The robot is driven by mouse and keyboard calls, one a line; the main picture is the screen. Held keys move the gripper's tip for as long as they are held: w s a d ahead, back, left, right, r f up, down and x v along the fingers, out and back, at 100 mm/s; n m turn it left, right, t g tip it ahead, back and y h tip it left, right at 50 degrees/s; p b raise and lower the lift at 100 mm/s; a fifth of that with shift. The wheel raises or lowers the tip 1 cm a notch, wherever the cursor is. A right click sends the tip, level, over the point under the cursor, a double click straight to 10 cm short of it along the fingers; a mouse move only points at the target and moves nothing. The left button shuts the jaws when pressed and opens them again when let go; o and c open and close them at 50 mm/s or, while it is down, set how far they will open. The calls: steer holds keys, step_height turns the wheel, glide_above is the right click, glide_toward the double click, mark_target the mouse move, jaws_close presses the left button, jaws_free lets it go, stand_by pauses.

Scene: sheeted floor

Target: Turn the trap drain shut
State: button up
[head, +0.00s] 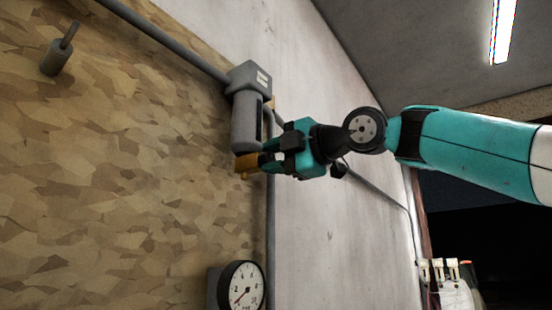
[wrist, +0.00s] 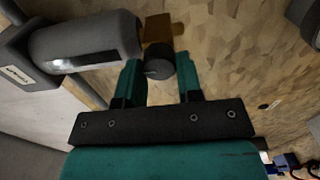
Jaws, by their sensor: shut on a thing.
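The trap (head: 247,120) is a grey upright cylinder with a boxy labelled head, set on a pipe along the wall. In the wrist view the trap body (wrist: 85,40) lies at upper left. A brass fitting (head: 243,165) is at its lower end; it also shows in the wrist view (wrist: 158,27). A dark round drain knob (wrist: 160,60) sits by the brass. My gripper (head: 268,153) is beside the trap's lower end. In the wrist view its teal fingers (wrist: 159,72) are on either side of the knob, shut on it. The head view hides the knob behind the fingers.
A round gauge (head: 242,285) is on the wall below the trap. A grey pipe (head: 165,40) runs to the trap's head from upper left. A small grey fitting (head: 58,55) is at far left. Several pale pieces (head: 438,268) stand at lower right.

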steer(key=o, duration=0.9)
steer(key=shift+a, duration=0.1)
steer(key=shift+o, duration=0.2)
steer(key=shift+s+d+b, duration=0.3)
steer(key=shift+d, duration=0.2)
steer(key=b+v, duration=0.3)
steer(key=v, duration=1.3)
steer(key=shift+s, duration=0.2)
steer(key=shift+d, duration=0.1)
